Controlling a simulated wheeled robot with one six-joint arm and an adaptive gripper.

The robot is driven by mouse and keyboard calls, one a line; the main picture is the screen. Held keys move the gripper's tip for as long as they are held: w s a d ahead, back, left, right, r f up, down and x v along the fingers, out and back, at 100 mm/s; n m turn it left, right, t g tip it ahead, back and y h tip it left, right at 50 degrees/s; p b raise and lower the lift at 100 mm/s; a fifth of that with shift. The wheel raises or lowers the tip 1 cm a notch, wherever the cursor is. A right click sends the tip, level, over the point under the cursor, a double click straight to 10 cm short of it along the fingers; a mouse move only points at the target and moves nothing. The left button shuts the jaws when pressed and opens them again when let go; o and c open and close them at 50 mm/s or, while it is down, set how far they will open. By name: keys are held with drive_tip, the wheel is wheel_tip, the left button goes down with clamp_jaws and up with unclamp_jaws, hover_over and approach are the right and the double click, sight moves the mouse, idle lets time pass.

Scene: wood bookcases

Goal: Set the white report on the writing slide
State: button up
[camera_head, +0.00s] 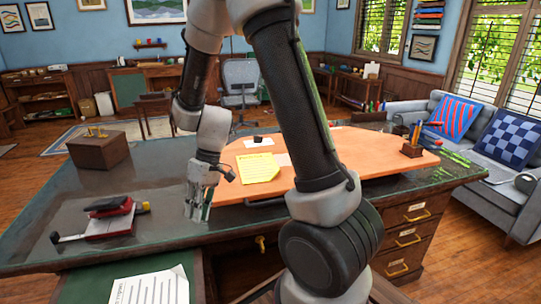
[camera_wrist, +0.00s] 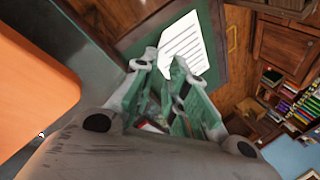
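The white report (camera_head: 150,288), a sheet with printed lines, lies on the green writing slide (camera_head: 82,288) at the bottom of the head view, its near part cut off by the frame. In the wrist view the report (camera_wrist: 187,40) rests on the slide's green panel (camera_wrist: 217,22), beyond my fingertips, which overlap its lower edge in the picture. My gripper (camera_head: 198,212) is above the desk's front edge, up and right of the report in the head view. Its fingers (camera_wrist: 163,65) are apart, with nothing seen held between them. It appears clear of the report.
The dark desk top (camera_head: 160,185) carries a red and black stapler (camera_head: 110,215), a wooden box (camera_head: 98,149), an orange desk pad (camera_head: 330,160) with a yellow sheet (camera_head: 257,168), and a pen holder (camera_head: 412,150). A grey sofa (camera_head: 525,200) stands to the right.

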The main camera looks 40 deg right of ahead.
drive_tip(key=s+d+r+m+t+h, duration=0.2)
drive_tip(key=s+d+r+t, duration=0.1)
drive_tip(key=s+d+r, duration=0.5)
drive_tip(key=s+d+r+m+t+h, duration=0.2)
drive_tip(key=s+d+r, duration=0.6)
drive_tip(key=r, duration=0.5)
drive_tip(key=shift+s+m+t+h, duration=0.3)
drive_tip(key=shift+t, duration=0.1)
